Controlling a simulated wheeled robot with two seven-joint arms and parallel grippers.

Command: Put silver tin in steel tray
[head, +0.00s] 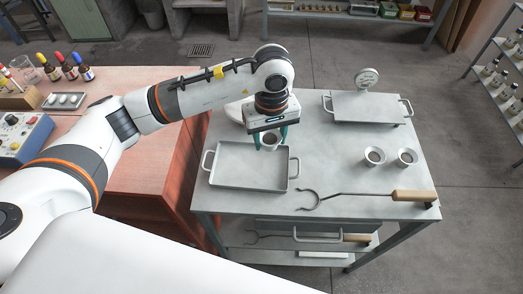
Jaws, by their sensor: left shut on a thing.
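My left gripper (270,142) reaches in from the left and points down over the bench. It is shut on a small silver tin (269,145) with dark content, held between its teal fingers. The steel tray (238,185), shallow and with a handle at each end, lies on the bench at its left front. It looks empty. The held tin shows at the tray's back right corner; I cannot tell its exact height above the tray. Two more cups (374,156) (406,157) with dark content stand on the bench at the right. My right gripper is not in view.
Long tongs (360,194) with a wooden handle lie along the bench's front right. A grey plate with handles (367,107) and a round dial (367,79) stand at the back right. A red table (150,165) with bottles adjoins at the left.

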